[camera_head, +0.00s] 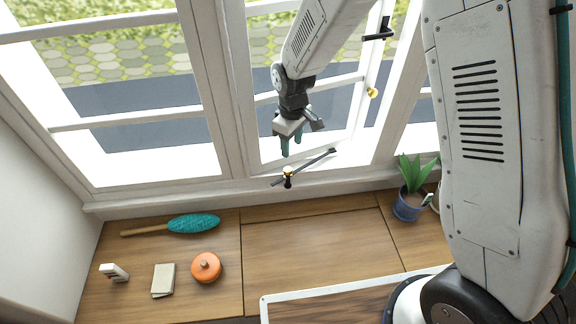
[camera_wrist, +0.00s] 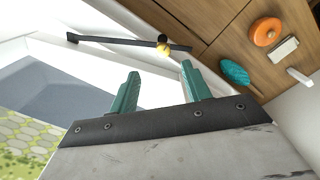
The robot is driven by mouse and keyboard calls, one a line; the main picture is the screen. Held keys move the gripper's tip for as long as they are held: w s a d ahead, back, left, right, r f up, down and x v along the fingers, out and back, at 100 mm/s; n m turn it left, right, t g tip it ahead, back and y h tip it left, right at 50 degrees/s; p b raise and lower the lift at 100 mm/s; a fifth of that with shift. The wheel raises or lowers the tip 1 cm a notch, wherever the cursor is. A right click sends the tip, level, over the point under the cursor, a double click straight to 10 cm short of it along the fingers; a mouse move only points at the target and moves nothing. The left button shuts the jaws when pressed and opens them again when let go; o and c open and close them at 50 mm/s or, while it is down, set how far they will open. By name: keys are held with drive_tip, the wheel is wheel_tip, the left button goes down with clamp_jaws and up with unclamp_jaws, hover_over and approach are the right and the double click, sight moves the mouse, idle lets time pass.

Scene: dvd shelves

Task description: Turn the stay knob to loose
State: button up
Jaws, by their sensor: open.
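The stay is a thin dark bar (camera_head: 318,159) slanting over the sill at the foot of the open window sash. Its small brass-yellow stay knob (camera_head: 288,171) sits towards the bar's left end. Nothing shows touching the knob. I cannot tell how tight it is.
A potted plant (camera_head: 409,206) stands at the right. Another yellow knob (camera_head: 372,93) is on the window frame. The middle top is clear.

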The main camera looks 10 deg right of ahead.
sight(288, 169)
drive_tip(key=f, duration=0.7)
drive_tip(key=a+f, duration=0.1)
drive_tip(key=f, duration=0.2)
drive_tip(key=shift+w+f, duration=0.25)
drive_tip(key=c, duration=1)
